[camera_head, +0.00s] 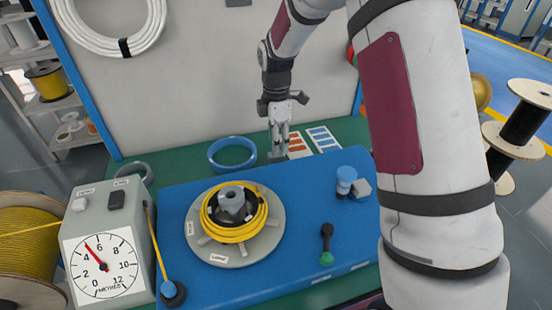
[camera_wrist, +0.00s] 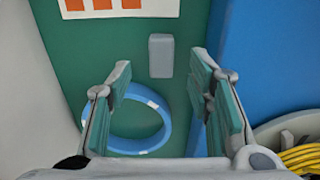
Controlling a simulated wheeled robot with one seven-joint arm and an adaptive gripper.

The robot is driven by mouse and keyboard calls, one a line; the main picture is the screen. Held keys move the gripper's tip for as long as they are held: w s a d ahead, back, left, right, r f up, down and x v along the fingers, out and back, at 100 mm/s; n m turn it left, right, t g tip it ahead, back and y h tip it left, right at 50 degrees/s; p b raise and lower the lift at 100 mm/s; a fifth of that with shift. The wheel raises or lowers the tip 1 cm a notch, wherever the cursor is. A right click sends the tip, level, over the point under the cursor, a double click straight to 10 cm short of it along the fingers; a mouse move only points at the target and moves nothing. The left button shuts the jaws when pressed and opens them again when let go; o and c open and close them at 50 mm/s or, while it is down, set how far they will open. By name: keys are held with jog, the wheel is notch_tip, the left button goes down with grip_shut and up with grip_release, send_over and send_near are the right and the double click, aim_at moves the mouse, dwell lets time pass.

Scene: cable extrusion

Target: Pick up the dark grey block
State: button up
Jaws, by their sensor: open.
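A grey block (camera_wrist: 161,55), likely the dark grey block, lies on the green table surface in the wrist view, ahead of and between my fingertips. In the head view the block (camera_head: 276,155) shows just below my fingertips, partly hidden by them. My gripper (camera_head: 279,140) points down above it at the back of the table. In the wrist view my gripper (camera_wrist: 160,82) is open and empty, with a finger on each side of the block's line. I cannot tell the exact height gap.
A blue ring (camera_head: 232,154) lies left of the block. Striped cards (camera_head: 322,138) lie to its right. The blue platform (camera_head: 290,190) in front carries a yellow cable coil (camera_head: 236,233), a blue cylinder (camera_head: 346,176) and a green-ended lever (camera_head: 327,240). A grey wall stands behind.

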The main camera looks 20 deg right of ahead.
aim_at(276, 158)
jog(key=shift+s+d+f+b, duration=0.1)
jog(key=shift+f+b, duration=0.05)
jog(key=shift+f, duration=1.2)
jog(key=shift+d+f+b, duration=0.1)
jog(key=shift+f+b, duration=0.05)
jog(key=shift+f, duration=1.2)
jog(key=shift+c, duration=0.6)
grip_shut()
